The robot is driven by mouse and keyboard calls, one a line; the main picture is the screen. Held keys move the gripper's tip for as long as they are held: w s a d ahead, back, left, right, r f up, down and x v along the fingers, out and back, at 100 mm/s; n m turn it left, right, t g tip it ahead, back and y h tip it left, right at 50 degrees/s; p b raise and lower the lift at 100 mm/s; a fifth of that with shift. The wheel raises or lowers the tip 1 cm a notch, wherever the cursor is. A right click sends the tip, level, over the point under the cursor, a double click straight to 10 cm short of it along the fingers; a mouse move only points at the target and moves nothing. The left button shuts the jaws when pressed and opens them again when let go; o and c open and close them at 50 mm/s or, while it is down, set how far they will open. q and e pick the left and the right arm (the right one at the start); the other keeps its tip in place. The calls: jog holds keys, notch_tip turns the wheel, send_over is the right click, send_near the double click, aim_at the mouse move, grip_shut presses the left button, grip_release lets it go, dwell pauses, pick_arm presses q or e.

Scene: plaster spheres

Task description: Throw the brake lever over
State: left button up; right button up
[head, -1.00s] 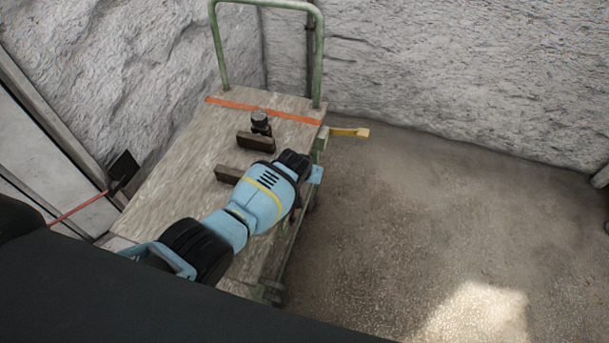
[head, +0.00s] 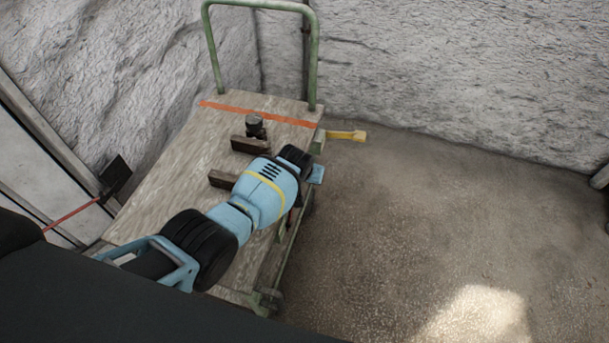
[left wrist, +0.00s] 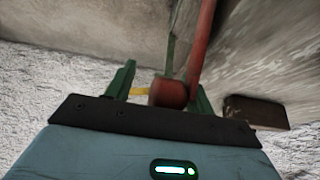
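A red lever (left wrist: 202,40) with a thick red knob (left wrist: 168,92) shows in the left wrist view, beside the edge of the cart deck. My left gripper (left wrist: 162,88) is open, its two green fingers apart, with the knob seen between them. A gap shows between the left finger and the knob; I cannot tell whether the right finger touches it. In the head view my left gripper (head: 316,174) is over the cart's right side, and my forearm hides much of that side. A yellow lever-like piece (head: 347,135) sticks out right from the cart's far corner. My right gripper is not in view.
The cart deck (head: 160,185) carries brown blocks (head: 250,145) and a small dark cylinder (head: 255,124). An orange strip (head: 260,113) crosses its far end, before a green push handle (head: 314,60). Rough walls stand behind. The floor (head: 440,210) to the right is clear.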

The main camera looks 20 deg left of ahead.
pick_arm(q)
jog(key=shift+a, duration=0.2)
jog(key=shift+s+r, duration=0.1)
jog(key=shift+r, duration=0.1)
jog(key=p+v, duration=0.1)
jog(key=v, duration=0.1)
jog(key=p+v, duration=0.1)
jog(key=v, duration=0.1)
jog(key=p+v, duration=0.2)
jog(key=shift+w+r, duration=0.2)
jog(key=shift+w, duration=0.05)
jog(key=shift+s+d+r+p, duration=0.1)
jog(key=shift+s+r+p, duration=0.35)
jog(key=shift+s, duration=0.2)
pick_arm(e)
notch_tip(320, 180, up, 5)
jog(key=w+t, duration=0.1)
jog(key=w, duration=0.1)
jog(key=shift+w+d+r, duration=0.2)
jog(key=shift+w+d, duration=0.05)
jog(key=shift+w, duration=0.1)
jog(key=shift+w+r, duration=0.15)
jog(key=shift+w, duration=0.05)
